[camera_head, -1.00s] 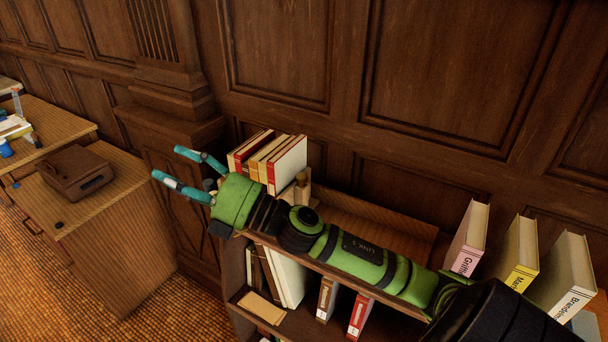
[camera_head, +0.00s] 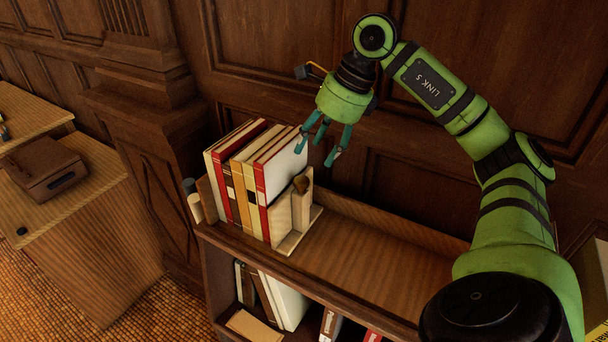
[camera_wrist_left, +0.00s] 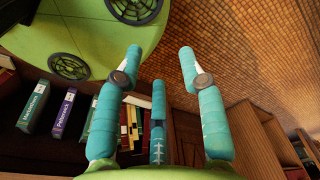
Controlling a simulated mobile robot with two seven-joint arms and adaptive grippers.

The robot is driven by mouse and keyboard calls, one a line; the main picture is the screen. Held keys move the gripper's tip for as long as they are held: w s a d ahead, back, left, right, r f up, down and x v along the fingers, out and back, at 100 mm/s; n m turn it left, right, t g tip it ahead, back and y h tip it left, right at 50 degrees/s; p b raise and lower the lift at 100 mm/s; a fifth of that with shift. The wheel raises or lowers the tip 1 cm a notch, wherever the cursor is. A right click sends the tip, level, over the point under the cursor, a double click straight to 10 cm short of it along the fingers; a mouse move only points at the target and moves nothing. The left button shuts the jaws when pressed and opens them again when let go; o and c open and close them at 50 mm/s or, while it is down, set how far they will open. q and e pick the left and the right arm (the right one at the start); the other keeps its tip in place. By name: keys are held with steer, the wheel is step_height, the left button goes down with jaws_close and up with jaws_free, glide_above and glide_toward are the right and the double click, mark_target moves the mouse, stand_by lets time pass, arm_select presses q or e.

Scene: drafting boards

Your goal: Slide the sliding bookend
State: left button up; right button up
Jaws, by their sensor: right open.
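The sliding bookend (camera_head: 296,210), a pale wooden piece with an upright and a base plate, stands on the shelf top against the right side of a row of upright books (camera_head: 250,185). My right gripper (camera_head: 317,152) is open and empty. It points down, above and slightly behind the bookend, apart from it. The left gripper shows only in the left wrist view (camera_wrist_left: 160,75), its fingers spread with nothing between them. The bookend cannot be made out in that view.
The shelf top (camera_head: 370,255) right of the bookend is bare. A panelled wall (camera_head: 280,60) rises behind it. More books (camera_head: 285,300) stand on the lower shelf. A desk with a brown case (camera_head: 60,175) is at the left.

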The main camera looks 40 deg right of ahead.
mark_target(302, 179)
arm_select(q)
steer(key=s+a+f, duration=0.1)
steer(key=s+a, duration=0.2)
steer(key=s, duration=0.2)
arm_select(e)
steer(key=f, duration=0.1)
steer(key=a+f, duration=0.2)
steer(key=shift+s+f, duration=0.1)
steer(key=shift+s, duration=0.15)
steer(key=x, duration=0.2)
steer(key=shift+w+f, duration=0.2)
steer(key=shift+w, duration=0.1)
steer(key=shift+w+a+f+p, duration=0.15)
steer(key=shift+f+p, duration=0.2)
steer(key=shift+f, duration=0.15)
arm_select(q)
steer(key=w, duration=0.1)
steer(key=w+d, duration=0.2)
steer(key=w, duration=0.1)
steer(key=shift+r, duration=0.25)
